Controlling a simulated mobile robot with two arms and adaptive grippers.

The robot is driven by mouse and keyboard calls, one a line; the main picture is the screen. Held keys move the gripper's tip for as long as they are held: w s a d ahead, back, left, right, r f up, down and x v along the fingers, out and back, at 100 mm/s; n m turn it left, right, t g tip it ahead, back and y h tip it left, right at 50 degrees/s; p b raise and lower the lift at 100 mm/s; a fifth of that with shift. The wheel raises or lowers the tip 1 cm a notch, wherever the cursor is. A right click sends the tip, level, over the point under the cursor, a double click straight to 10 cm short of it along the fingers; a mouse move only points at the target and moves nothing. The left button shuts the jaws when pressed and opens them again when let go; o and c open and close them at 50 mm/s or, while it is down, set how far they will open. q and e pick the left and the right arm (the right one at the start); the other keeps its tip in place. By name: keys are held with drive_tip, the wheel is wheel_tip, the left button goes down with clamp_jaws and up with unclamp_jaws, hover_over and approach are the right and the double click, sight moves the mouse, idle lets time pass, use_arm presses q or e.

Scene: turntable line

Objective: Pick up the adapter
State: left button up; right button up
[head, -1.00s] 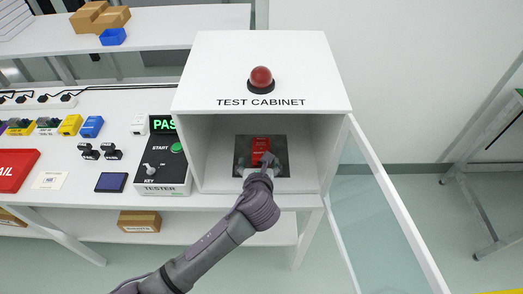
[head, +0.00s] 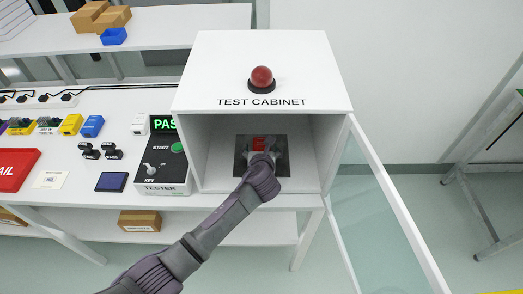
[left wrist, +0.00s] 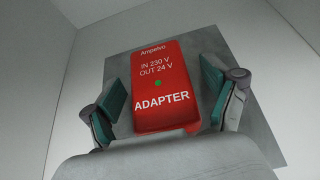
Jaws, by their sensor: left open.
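The red adapter (left wrist: 163,85) lies on a grey plate (left wrist: 258,140) inside the white test cabinet (head: 331,110). Its label and a small green light face the left wrist camera. In the head view only the far part of the adapter (head: 258,143) shows past my arm. My left gripper (left wrist: 163,98) is open, with one teal-padded finger on each side of the adapter. A gap shows between the adapter and the left finger; the right finger is close to its side, and I cannot tell if it touches. My right gripper is not in view.
The cabinet's glass door (head: 385,220) stands open to the right. A tester (head: 162,165) showing a green PASS display stands left of the cabinet. A red dome light (head: 262,78) sits on the cabinet top. The cabinet walls surround my gripper closely.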

use_arm(q)
drive_tip(key=c, duration=1.4)
drive_tip(key=shift+r, duration=0.1)
